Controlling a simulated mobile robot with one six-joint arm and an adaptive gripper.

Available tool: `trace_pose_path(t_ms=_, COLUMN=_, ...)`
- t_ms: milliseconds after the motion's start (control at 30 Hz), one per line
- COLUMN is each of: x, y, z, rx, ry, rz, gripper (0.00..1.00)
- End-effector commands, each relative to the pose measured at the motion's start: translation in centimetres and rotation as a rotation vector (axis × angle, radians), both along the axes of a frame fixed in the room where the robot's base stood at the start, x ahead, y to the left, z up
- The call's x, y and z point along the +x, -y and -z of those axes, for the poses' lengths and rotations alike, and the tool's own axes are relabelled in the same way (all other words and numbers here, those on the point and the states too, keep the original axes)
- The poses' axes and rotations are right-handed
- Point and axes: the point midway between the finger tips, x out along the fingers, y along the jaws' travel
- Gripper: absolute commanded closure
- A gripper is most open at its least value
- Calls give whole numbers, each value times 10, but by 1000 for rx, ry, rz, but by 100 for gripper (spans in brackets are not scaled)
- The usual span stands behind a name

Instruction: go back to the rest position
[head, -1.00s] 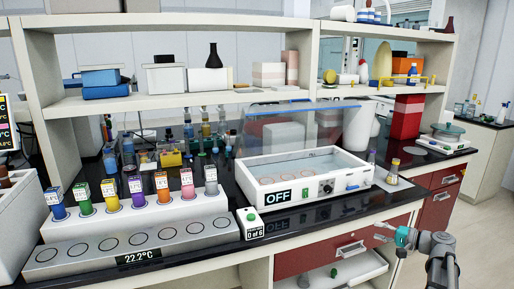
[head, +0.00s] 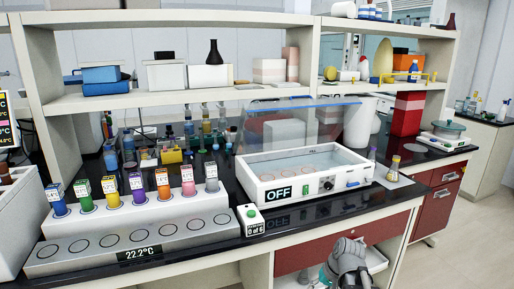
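My gripper (head: 313,278) is at the bottom edge of the head view, in front of the red drawer below the bench. My grey wrist links bend down over it and a bit of its teal part shows. The fingers are small and partly cut off or hidden, so I cannot tell if they are open or shut. I see nothing held.
The black bench top (head: 225,255) is behind my arm. On it stand a clear-lidded box (head: 270,192) reading OFF, a white rack (head: 130,225) with several coloured vials, and a small counter box (head: 251,221). Open floor (head: 465,245) lies at the right.

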Motion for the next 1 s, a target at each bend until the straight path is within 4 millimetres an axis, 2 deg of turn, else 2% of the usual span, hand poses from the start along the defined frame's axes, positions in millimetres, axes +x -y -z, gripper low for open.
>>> trace_pose_path(t_ms=33, x=-12, y=-7, z=3, rx=-49, ry=-11, rz=-28, gripper=49)
trace_pose_path(t_ms=100, x=-21, y=-11, z=6, rx=-109, ry=-24, rz=-57, gripper=49)
trace_pose_path(t_ms=533, x=-56, y=-22, z=12, rx=-361, ry=-59, rz=-167, gripper=49)
trace_pose_path(t_ms=1000, x=-54, y=-21, z=-40, rx=-364, ry=-60, rz=-167, gripper=49)
